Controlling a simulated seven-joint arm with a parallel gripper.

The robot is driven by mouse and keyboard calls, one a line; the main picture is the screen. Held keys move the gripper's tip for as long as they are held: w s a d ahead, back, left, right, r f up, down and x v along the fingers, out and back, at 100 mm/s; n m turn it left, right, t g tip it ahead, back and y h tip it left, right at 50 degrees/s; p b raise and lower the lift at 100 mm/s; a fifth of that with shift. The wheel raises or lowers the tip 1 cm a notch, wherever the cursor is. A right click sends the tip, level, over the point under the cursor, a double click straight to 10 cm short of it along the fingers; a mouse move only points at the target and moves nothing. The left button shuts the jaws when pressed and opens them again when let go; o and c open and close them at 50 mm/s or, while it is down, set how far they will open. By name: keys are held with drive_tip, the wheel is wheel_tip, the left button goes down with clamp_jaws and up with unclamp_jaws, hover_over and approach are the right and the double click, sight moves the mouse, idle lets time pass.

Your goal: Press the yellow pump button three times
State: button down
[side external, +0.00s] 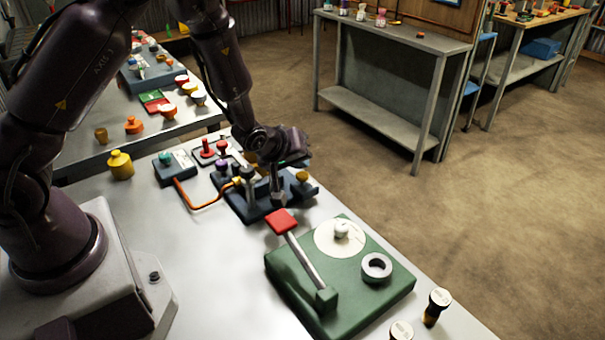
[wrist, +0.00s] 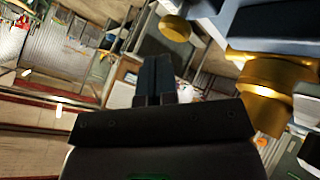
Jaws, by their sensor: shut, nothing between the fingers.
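A dark blue device (side external: 238,207) sits on the bench with several fittings on top. A yellow round knob (side external: 302,177) stands at its right end and looks like the pump button. My gripper (side external: 277,199) points down over the device, left of that knob and apart from it. Its fingers are together and empty. In the wrist view the fingers (wrist: 154,62) are closed, with a yellow round cap (wrist: 175,28) beyond their tips and a large brass cylinder (wrist: 265,85) to the right. I cannot tell whether that cap is the same knob.
A green base (side external: 355,300) with a red-ended lever (side external: 281,221) stands in front. A yellow weight-like piece (side external: 120,165) and two black-and-gold posts (side external: 436,306) stand on the bench.

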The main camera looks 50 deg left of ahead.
sight(300, 174)
drive_tip(key=shift+r, duration=0.2)
drive_tip(key=shift+r, duration=2.35)
idle(0.9)
wheel_tip(300, 174, up, 4)
drive_tip(key=shift+f, duration=0.1)
idle(0.3)
drive_tip(key=shift+f, duration=4.4)
drive_tip(key=shift+f, duration=0.4)
